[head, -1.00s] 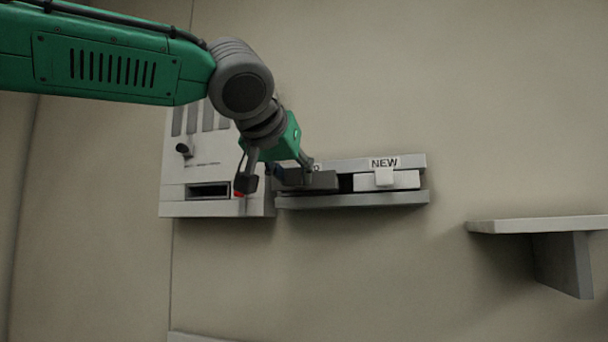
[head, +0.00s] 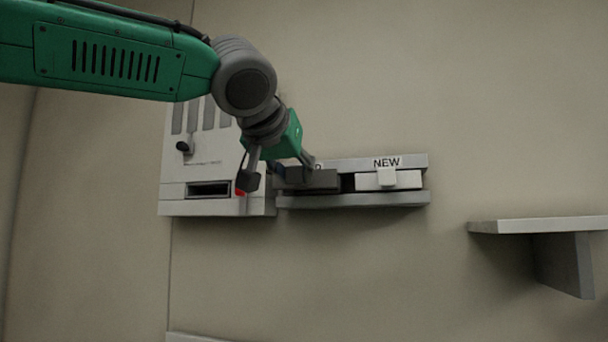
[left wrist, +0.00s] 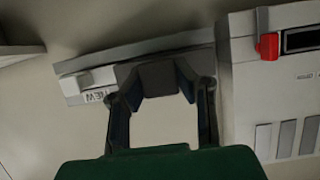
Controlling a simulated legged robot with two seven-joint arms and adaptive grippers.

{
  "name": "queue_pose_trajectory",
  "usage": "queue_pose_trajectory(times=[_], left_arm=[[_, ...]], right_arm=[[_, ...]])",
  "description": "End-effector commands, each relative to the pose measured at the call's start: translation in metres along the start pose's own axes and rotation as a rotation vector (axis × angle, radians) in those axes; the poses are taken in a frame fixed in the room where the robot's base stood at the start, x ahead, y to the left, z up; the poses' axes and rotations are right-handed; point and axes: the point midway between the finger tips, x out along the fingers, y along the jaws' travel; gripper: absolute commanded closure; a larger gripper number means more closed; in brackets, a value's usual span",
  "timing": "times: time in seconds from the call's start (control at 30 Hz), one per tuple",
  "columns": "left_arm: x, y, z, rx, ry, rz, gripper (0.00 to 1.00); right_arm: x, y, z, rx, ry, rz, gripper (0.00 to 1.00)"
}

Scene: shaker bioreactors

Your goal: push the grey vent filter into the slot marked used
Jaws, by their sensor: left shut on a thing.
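The dark grey vent filter (head: 320,181) sits in the left part of the wall rack, under a label that is mostly hidden by my gripper. My left gripper (head: 278,172) is at it, coming from the upper left. In the left wrist view, the fingers of the left gripper (left wrist: 160,82) are shut on a dark grey block, the filter's grip part (left wrist: 158,77). How deep the filter sits in its slot cannot be told. My right gripper is not in view.
A white filter (head: 400,180) sits in the right slot under the NEW label (head: 387,162). A wall unit (head: 200,207) with a dark opening and a red part (head: 240,192) is at the left. An empty-looking shelf (head: 540,225) sticks out at the right.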

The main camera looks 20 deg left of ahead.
Motion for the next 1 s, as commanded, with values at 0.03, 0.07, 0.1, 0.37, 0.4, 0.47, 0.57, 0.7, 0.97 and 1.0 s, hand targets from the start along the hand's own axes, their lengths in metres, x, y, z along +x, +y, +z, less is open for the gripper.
queue_pose_trajectory(times=[0.03,0.07,0.1,0.37,0.4,0.47,0.57,0.7,0.97,1.0], left_arm=[[0.0,0.001,-0.001,0.0,0.001,0.0,1.0],[0.0,0.003,-0.001,0.001,0.001,0.0,1.0],[0.0,0.005,-0.001,0.001,0.001,0.0,1.0],[0.0,0.022,-0.002,0.01,0.001,-0.003,1.0],[0.0,0.024,-0.003,0.011,0.001,-0.003,1.0],[-0.001,0.025,-0.003,0.011,0.001,-0.003,1.0],[-0.001,0.024,-0.003,0.009,0.001,-0.003,1.0],[-0.001,0.02,-0.003,0.005,0.001,-0.001,1.0],[-0.001,0.014,-0.002,0.001,0.001,0.0,1.0],[-0.001,0.015,-0.002,0.002,0.001,0.0,1.0]], right_arm=[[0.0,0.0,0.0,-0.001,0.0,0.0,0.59],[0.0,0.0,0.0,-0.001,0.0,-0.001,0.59],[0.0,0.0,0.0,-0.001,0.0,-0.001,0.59],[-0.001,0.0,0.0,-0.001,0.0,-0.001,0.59],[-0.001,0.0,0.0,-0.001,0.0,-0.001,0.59],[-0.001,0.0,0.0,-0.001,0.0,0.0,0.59],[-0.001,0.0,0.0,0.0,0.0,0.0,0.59],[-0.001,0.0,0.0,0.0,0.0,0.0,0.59],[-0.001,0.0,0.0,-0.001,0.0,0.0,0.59],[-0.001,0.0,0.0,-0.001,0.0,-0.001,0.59]])
